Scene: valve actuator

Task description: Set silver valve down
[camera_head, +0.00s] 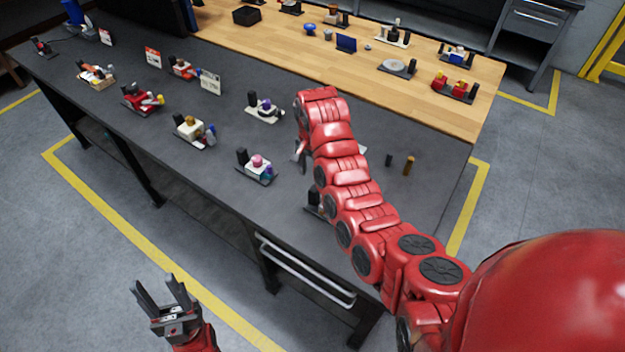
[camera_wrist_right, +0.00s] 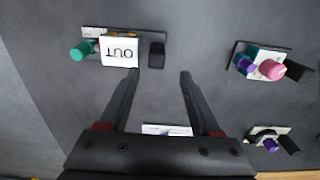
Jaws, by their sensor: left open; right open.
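My right gripper (camera_wrist_right: 158,75) is open and empty, its two fingers apart over the dark tabletop. In the head view the right gripper (camera_head: 301,157) is mostly hidden by my red right arm. Past its fingertips lies a fixture with a white OUT tag, green knob and black block (camera_wrist_right: 119,52). I cannot clearly pick out the silver valve; a small silvery part (camera_head: 328,34) stands on the wooden surface, but I cannot tell if it is the valve. My left gripper (camera_head: 160,288) is open and empty, low in front of the table.
A fixture with a pink knob (camera_head: 258,168) sits left of the right gripper; it also shows in the wrist view (camera_wrist_right: 270,68). A gold cylinder (camera_head: 408,165) and a dark cylinder (camera_head: 388,160) stand right of my arm. Several fixtures line the dark table (camera_head: 215,107). A metal handle (camera_head: 305,272) juts from its front.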

